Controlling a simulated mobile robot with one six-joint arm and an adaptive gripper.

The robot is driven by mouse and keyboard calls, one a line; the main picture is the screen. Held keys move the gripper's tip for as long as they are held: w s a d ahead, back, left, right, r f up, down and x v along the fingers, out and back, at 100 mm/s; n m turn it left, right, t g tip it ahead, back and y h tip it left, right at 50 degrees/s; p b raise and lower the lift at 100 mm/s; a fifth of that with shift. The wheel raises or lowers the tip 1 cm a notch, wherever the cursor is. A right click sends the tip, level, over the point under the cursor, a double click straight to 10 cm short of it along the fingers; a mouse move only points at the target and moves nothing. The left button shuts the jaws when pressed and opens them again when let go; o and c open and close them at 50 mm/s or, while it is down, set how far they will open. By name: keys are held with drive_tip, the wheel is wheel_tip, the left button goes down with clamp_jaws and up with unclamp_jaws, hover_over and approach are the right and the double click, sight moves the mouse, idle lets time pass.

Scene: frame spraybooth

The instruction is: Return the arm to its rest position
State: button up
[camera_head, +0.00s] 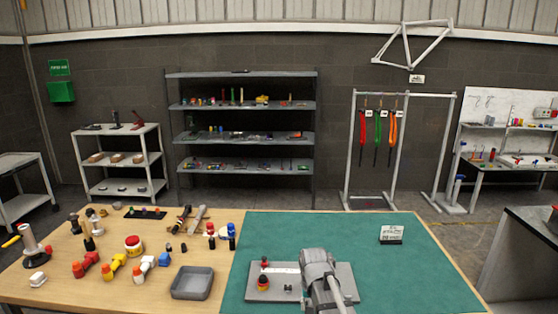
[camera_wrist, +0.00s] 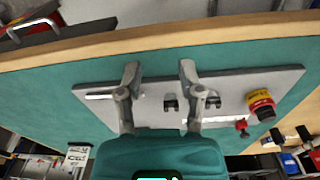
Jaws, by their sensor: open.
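My arm (camera_head: 325,283) reaches in from the bottom of the head view, over the green mat (camera_head: 350,228). My gripper (camera_wrist: 159,70) shows in the wrist view with its two fingers spread apart and nothing between them. It is above a grey plate (camera_wrist: 225,82) on the mat; the height is hard to tell. The plate also shows in the head view (camera_head: 258,296), partly hidden by my arm. My fingertips are hidden in the head view.
A red, yellow and black piece (camera_head: 263,283) and a small red knob (camera_head: 264,262) stand on the plate. A small sign (camera_head: 391,234) stands on the mat. A grey tray (camera_head: 193,283) and several coloured parts crowd the wooden table's left half. The mat's right side is clear.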

drive_tip(key=s+d+n, duration=0.1)
drive_tip(key=s+d, duration=0.6)
drive_tip(key=s, duration=0.4)
drive_tip(key=shift+s+g, duration=0.3)
idle(0.7)
